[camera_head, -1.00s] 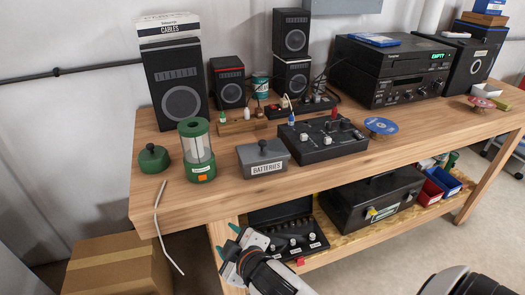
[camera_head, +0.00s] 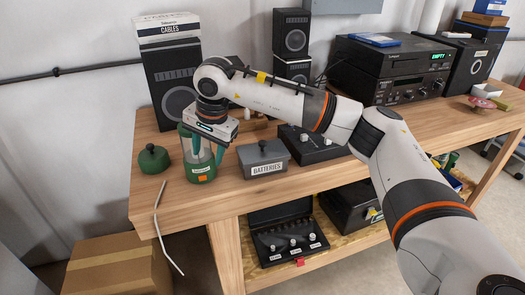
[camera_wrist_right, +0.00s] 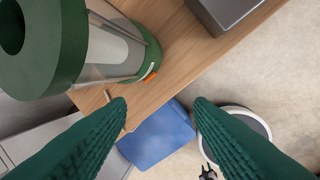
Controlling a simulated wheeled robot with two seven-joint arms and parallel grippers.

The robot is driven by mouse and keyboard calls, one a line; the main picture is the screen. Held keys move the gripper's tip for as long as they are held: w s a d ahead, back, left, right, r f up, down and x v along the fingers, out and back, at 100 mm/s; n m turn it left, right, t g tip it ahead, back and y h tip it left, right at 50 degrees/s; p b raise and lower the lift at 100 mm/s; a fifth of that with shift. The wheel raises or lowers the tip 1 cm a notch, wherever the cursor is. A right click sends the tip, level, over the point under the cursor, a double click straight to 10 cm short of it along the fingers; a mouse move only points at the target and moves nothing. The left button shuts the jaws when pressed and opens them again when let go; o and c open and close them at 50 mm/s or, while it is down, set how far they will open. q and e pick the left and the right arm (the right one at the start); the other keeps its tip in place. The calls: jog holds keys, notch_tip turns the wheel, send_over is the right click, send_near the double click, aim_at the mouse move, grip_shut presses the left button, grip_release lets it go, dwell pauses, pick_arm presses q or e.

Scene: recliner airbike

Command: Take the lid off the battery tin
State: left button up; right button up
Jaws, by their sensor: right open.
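The battery tin (camera_head: 263,160) is a grey box labelled BATTERIES, on the workbench near its front edge. Its lid, with a small knob (camera_head: 262,144) on top, is on it. In the right wrist view only a grey corner of the tin (camera_wrist_right: 228,12) shows at the top. My right gripper (camera_head: 208,158) points down left of the tin, overlapping the green lantern (camera_head: 200,174) in the head view. In the right wrist view its green fingers (camera_wrist_right: 160,115) are spread with nothing between them, and the lantern (camera_wrist_right: 118,55) is off to the upper left. My left gripper is not in view.
A green lidded pot (camera_head: 153,160) and a white cable (camera_head: 158,205) are left of the lantern. A black mixer (camera_head: 312,150) sits close right of the tin, partly hidden by my arm. Speakers stand behind. A cardboard box (camera_head: 120,262) is on the floor.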

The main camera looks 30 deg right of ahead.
jog(key=d+r+m+h, duration=0.1)
jog(key=d+r+h, duration=0.5)
jog(key=d, duration=0.6)
jog(key=y+p, duration=0.1)
send_over(263, 142)
jog(key=s+a, duration=0.2)
jog(key=shift+g, duration=0.4)
jog(key=f, duration=0.4)
jog(key=shift+w+a+f, duration=0.15)
jog(key=shift+w+f, duration=0.05)
jog(key=shift+f, duration=0.15)
jog(key=shift+p+x, duration=0.8)
jog(key=shift+x, duration=2.15)
jog(key=shift+w+a+r, duration=0.1)
jog(key=shift+w, duration=0.1)
grip_shut()
